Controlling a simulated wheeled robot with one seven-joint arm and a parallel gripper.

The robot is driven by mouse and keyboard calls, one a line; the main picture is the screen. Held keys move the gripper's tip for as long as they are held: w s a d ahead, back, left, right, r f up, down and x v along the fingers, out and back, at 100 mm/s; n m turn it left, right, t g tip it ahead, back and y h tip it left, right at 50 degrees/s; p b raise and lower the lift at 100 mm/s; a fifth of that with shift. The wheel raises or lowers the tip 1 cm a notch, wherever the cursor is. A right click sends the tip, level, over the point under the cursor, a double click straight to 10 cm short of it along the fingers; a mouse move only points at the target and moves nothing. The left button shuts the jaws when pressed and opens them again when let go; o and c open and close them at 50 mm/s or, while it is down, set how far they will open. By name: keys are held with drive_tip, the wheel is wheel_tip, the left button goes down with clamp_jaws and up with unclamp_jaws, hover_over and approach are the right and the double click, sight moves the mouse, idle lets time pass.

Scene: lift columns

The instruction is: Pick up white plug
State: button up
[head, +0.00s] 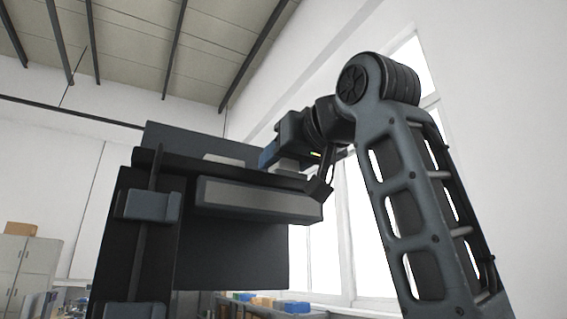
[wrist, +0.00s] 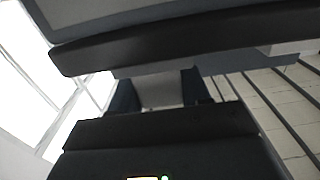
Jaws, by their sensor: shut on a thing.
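My gripper (head: 276,153) is at the right end of the dark raised shelf in the head view, with blue fingers. It also shows in the wrist view (wrist: 160,90), where its two dark blue fingers stand on either side of a pale block. This block, which looks like the white plug (wrist: 158,94), fills the space between the fingers. In the head view the white plug (head: 288,165) shows as a small pale patch under the gripper. I cannot tell whether it touches the shelf. Its lower part is hidden.
The dark shelf (head: 170,160) with a grey front bar (head: 258,197) is close below the gripper. Another low white piece (head: 223,158) lies on the shelf to the left. A dark panel (head: 235,260) hangs below. Grey cabinets (head: 25,270) and a window stand farther back.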

drive_tip(key=shift+r, duration=0.4)
wheel_tip(320, 180, up, 3)
drive_tip(key=shift+r+b, duration=0.2)
drive_tip(key=shift+b, duration=0.4)
drive_tip(key=s+d+r+b, duration=0.2)
drive_tip(key=d+r, duration=0.4)
drive_tip(key=d, duration=0.5)
drive_tip(key=shift+s+b, duration=0.3)
drive_tip(key=shift+s, duration=0.35)
drive_tip(key=shift+d+f+b, duration=0.1)
drive_tip(key=shift+f+b, duration=1.9)
drive_tip(key=shift+f, duration=0.8)
drive_tip(key=shift+s+a+p, duration=0.45)
drive_tip(key=shift+a+p, duration=0.1)
drive_tip(key=shift+a, duration=2.8)
drive_tip(key=shift+s+a+p, duration=0.4)
drive_tip(key=shift+a+p, duration=0.15)
drive_tip(key=shift+a, duration=2.75)
drive_tip(key=shift+s+a+p, duration=0.45)
drive_tip(key=shift+a+p, duration=0.1)
drive_tip(key=shift+a, duration=2.8)
